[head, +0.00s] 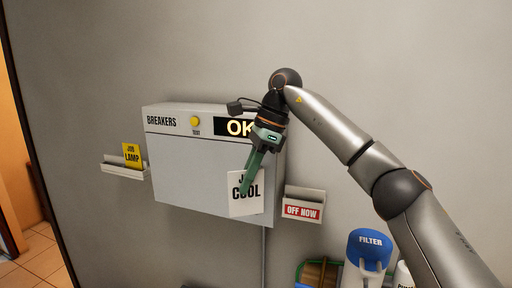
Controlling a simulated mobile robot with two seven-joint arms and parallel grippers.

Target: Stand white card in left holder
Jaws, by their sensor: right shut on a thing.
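The white card (247,205), printed with "COOL", hangs in front of the lower right of the breaker box. My right gripper (246,189) is shut on the white card and partly covers its upper lettering. The left holder (122,170) is a white ledge on the wall left of the box. A yellow card (132,155) reading "JOB LAMP" stands in its right part. The white card is apart from this holder. My left gripper is not in view.
The grey breaker box (185,165) has a yellow test button (195,121) and an "OK" display (234,126). A right holder (304,197) has a red "OFF NOW" label (303,212). A blue-topped filter container (370,246) stands below right.

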